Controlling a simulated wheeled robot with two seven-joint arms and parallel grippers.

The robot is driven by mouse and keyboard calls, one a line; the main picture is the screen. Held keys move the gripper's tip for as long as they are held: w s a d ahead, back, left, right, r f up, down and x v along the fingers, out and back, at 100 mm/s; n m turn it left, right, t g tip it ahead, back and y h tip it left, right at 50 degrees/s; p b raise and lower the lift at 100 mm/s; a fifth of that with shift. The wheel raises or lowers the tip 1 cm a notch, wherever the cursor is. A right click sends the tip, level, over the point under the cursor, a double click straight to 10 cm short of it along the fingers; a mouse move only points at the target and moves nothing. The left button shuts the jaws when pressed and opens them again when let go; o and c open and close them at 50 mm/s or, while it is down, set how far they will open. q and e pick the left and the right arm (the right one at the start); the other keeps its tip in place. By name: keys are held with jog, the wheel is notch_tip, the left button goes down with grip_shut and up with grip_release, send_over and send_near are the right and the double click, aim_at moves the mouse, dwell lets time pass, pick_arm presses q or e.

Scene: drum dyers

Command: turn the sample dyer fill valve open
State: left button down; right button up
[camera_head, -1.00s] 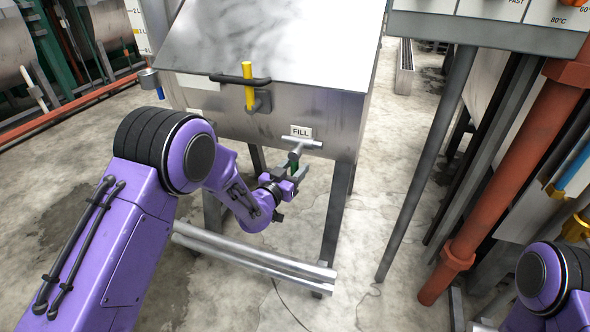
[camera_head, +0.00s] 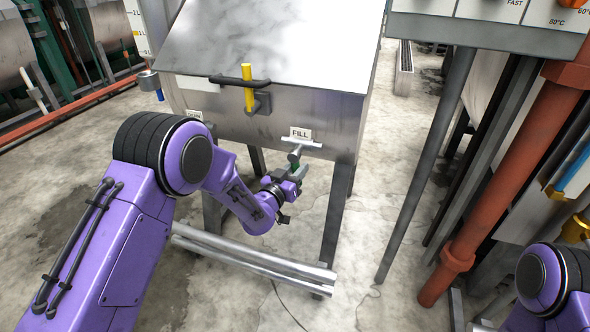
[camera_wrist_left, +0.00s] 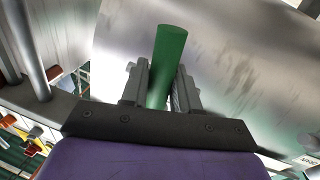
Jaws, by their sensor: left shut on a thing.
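The sample dyer (camera_head: 285,115) is a grey metal box with a sloping lid, standing on legs in the middle of the head view. Its fill valve (camera_head: 296,152) sits low on the front under a FILL label (camera_head: 300,133). The valve's green handle (camera_wrist_left: 168,55) stands between my left fingers in the left wrist view. My left gripper (camera_head: 297,172) is shut on this green handle, seen partly hidden behind the fingers in the head view. My right gripper is out of view; only part of my right arm shows at the lower right.
A yellow handle (camera_head: 249,88) and a dark bar (camera_head: 232,80) are on the dyer's front above the valve. Silver rails (camera_head: 250,258) run low between the legs. A grey post (camera_head: 428,165) and a red pipe (camera_head: 500,190) stand to the right.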

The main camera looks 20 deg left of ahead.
pick_arm(q)
jog(key=n, duration=0.1)
jog(key=d+n, duration=0.1)
jog(key=n, duration=0.2)
jog(key=shift+d+r+n+t, duration=0.2)
jog(key=shift+d+n+t, duration=0.1)
jog(key=n, duration=0.3)
jog(key=d+r+n+y, duration=0.1)
jog(key=n, duration=0.2)
jog(key=d+r+n+t+y, duration=0.1)
jog(key=n, duration=0.2)
jog(key=shift+s+r, duration=0.1)
jog(key=shift+r, duration=0.1)
jog(key=shift+d+r+n+t+y, duration=0.1)
jog(key=shift+r+n+y, duration=0.15)
jog(key=shift+n, duration=0.6)
jog(key=shift+d+r+n+t+y, duration=0.1)
jog(key=shift+r+n+y, duration=0.1)
jog(key=shift+n, duration=0.6)
jog(key=shift+r+n+t+y, duration=0.1)
jog(key=shift+r+n+y, duration=0.15)
jog(key=shift+n, duration=0.6)
jog(key=shift+r, duration=0.1)
jog(key=c, duration=1)
grip_release()
